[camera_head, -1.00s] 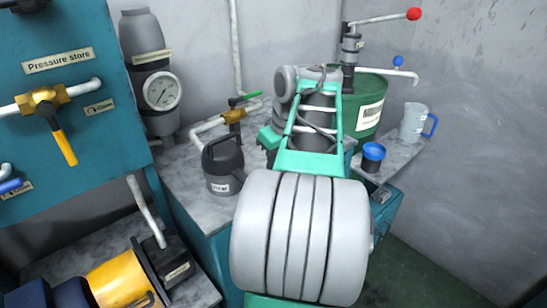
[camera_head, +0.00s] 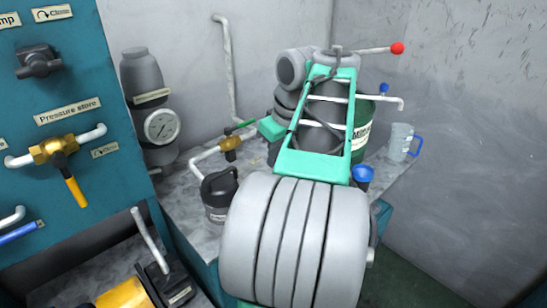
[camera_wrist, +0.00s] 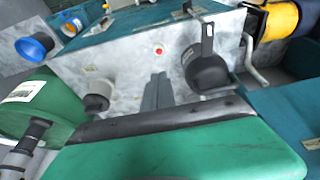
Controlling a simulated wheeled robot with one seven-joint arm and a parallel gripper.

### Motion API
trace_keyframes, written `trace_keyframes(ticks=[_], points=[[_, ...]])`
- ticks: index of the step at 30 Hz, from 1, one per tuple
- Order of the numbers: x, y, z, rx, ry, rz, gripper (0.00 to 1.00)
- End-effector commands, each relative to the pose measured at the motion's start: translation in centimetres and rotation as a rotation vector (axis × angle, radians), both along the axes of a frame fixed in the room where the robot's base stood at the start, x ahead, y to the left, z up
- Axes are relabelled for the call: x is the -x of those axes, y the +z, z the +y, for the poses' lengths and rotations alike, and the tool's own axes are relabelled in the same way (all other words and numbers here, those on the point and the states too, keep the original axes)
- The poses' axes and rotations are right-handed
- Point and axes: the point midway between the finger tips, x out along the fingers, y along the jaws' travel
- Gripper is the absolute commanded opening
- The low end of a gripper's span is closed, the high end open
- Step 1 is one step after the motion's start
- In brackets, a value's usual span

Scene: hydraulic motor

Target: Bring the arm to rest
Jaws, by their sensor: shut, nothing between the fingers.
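My arm, with its green frame and grey ribbed section, reaches up over the worktop in the head view. My gripper is hidden behind the arm there. In the wrist view my gripper (camera_wrist: 158,92) shows as two grey fingers close together, shut and empty. They point towards the grey worktop, beyond the green and black housing in the foreground. I cannot tell how far the fingertips are from the surface.
A dark jug (camera_head: 219,194) stands on the worktop, left of my arm. A green drum (camera_head: 363,125) is partly hidden behind my arm. The pressure-store panel (camera_head: 100,80) is left.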

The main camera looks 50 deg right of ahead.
Motion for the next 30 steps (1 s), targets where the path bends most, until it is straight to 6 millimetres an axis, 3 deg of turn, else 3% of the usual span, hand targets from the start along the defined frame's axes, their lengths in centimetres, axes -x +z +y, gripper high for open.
trace_keyframes(ticks=[7,10,13,17,20,22,25,30], points=[[-0.2,0.1,0.0,-0.002,-0.013,-0.010,0.00],[-1.3,0.1,-1.4,-0.001,-0.113,-0.067,0.00],[-0.8,-3.7,-2.4,-0.065,-0.299,-0.073,0.00],[1.9,-9.0,-2.4,-0.121,-0.535,-0.041,0.00],[3.2,-11.5,-0.5,-0.127,-0.632,-0.006,0.00],[3.6,-12.9,1.8,-0.121,-0.661,0.024,0.00],[3.9,-14.4,6.0,-0.099,-0.646,0.065,0.00],[3.9,-15.1,13.3,-0.053,-0.509,0.114,0.00]])
